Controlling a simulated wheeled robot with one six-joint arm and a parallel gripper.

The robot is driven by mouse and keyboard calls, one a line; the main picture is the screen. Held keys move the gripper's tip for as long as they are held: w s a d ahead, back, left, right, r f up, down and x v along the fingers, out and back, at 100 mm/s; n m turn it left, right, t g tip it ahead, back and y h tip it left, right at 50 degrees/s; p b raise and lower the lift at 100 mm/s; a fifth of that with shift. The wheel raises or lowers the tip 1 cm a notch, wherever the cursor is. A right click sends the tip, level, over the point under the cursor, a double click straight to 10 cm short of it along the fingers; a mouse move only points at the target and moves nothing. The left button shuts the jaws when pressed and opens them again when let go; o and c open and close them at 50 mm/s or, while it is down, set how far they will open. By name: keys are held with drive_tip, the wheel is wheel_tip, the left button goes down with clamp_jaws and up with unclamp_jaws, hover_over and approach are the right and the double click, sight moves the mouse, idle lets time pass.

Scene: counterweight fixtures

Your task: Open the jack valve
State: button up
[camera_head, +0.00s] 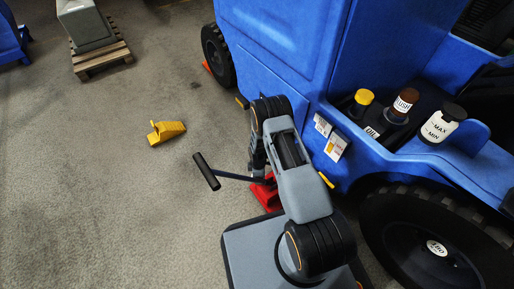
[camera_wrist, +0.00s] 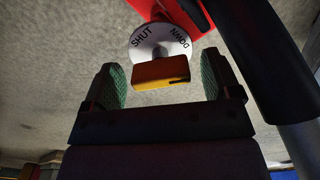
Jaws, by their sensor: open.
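The jack valve has a yellow-orange knob (camera_wrist: 160,71) in front of a round white dial (camera_wrist: 150,42) lettered SHUT and DOWN, in the wrist view. My gripper (camera_wrist: 165,78) is open, with one green-padded finger on each side of the knob and a gap on both sides. The red jack body (camera_wrist: 205,12) shows behind the dial. In the head view the red jack (camera_head: 267,197) stands on the floor beside the blue vehicle (camera_head: 285,45), partly hidden by my arm. My gripper and the valve are hidden there.
The jack's lever with a black grip (camera_head: 206,171) sticks out to the left. In the wrist view a dark tube (camera_wrist: 268,55) runs close by the right finger. A yellow chock (camera_head: 166,132) lies on open floor. A pallet (camera_head: 102,60) stands far left.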

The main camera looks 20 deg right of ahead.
drive_tip(key=m, duration=0.5)
drive_tip(key=shift+r+p, duration=0.2)
drive_tip(key=shift+p, duration=0.2)
drive_tip(key=m+p, duration=0.1)
drive_tip(key=m, duration=0.4)
drive_tip(key=shift+m, duration=0.3)
drive_tip(key=shift+r+m+p, duration=0.3)
drive_tip(key=shift+r+m, duration=0.1)
drive_tip(key=shift+m, duration=0.2)
wheel_tip(320, 180, up, 30)
drive_tip(key=w+p, duration=0.1)
drive_tip(key=p, duration=1)
drive_tip(key=shift+w+t, duration=0.2)
drive_tip(key=shift+t, duration=0.1)
